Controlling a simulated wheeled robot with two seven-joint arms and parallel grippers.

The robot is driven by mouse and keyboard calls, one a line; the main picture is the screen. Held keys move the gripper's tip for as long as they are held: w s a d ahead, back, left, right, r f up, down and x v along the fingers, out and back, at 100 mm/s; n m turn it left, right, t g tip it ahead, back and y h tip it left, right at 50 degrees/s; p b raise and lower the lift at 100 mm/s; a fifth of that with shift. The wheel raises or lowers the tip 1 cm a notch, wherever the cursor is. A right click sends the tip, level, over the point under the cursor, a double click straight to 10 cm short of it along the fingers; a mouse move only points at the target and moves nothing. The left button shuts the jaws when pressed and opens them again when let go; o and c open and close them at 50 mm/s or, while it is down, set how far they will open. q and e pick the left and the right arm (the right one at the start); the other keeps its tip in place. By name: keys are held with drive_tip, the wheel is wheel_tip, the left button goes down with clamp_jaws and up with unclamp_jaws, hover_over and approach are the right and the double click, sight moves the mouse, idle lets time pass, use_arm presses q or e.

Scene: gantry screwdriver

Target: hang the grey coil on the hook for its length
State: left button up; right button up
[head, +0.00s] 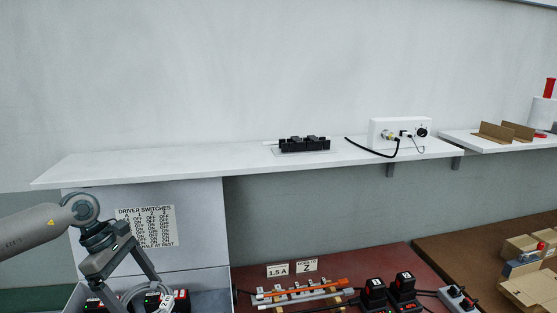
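A grey coil (134,294) shows at the lower left, in or over a light bin with black and red items. It is partly hidden behind my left gripper (141,292) and cut by the bottom edge. The two fingers of my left gripper point down and stand apart, with part of the coil showing between them. I cannot tell whether they touch it. My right gripper is out of view. No hook can be made out in the head view.
A sign headed DRIVER SWITCHES (146,227) is on the panel behind my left gripper. A white shelf (190,164) runs above, with a black block (304,145) and a white box (384,131). A red mat (245,278) holds an orange-and-grey rail and black devices.

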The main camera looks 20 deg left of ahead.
use_arm(q)
drive_tip(key=w+d+m+g+y, duration=0.2)
drive_tip(key=d+m, duration=0.8)
drive_tip(key=d, duration=0.3)
drive_tip(key=w+d+m+g+y, duration=0.2)
drive_tip(key=w+d+m+g, duration=0.1)
drive_tip(key=d+m, duration=0.7)
drive_tip(key=shift+w+d+r+g, duration=0.3)
drive_tip(key=shift+d+r, duration=0.15)
drive_tip(key=shift+d, duration=1.4)
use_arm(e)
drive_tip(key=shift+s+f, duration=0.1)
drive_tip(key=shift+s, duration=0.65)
